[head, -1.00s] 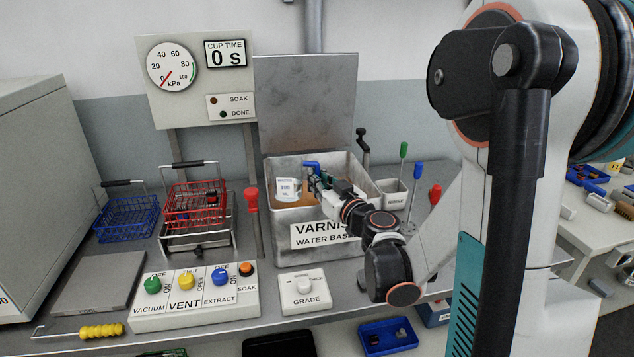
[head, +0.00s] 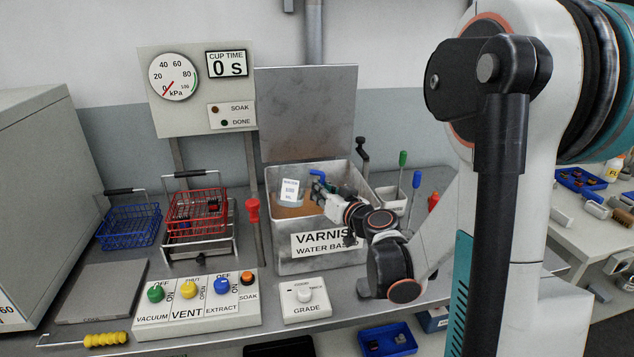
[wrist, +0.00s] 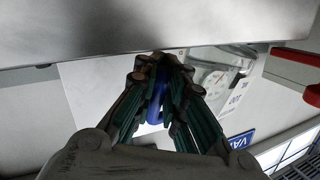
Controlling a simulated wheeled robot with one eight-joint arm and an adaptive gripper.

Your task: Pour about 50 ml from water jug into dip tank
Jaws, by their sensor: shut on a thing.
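The water jug (head: 290,194) is clear, with a white label and a blue handle (head: 317,174). It is over the left part of the open dip tank (head: 300,266), a metal box with a varnish sign on its front. Brown liquid shows below the jug. My gripper (head: 326,184) is shut on the handle, to the right of the jug. In the wrist view my gripper's fingers (wrist: 160,72) close around the blue handle (wrist: 154,108), with the clear jug body (wrist: 214,76) just beyond. I cannot tell how far the jug tilts, its water level, or whether water flows.
The tank's raised lid (head: 306,110) stands behind it. A red-handled lever (head: 252,211) stands close left of the tank, and a black-knobbed lever (head: 362,150) behind right. Red (head: 196,212) and blue (head: 130,226) wire baskets sit farther left. A control box (head: 197,306) lies in front.

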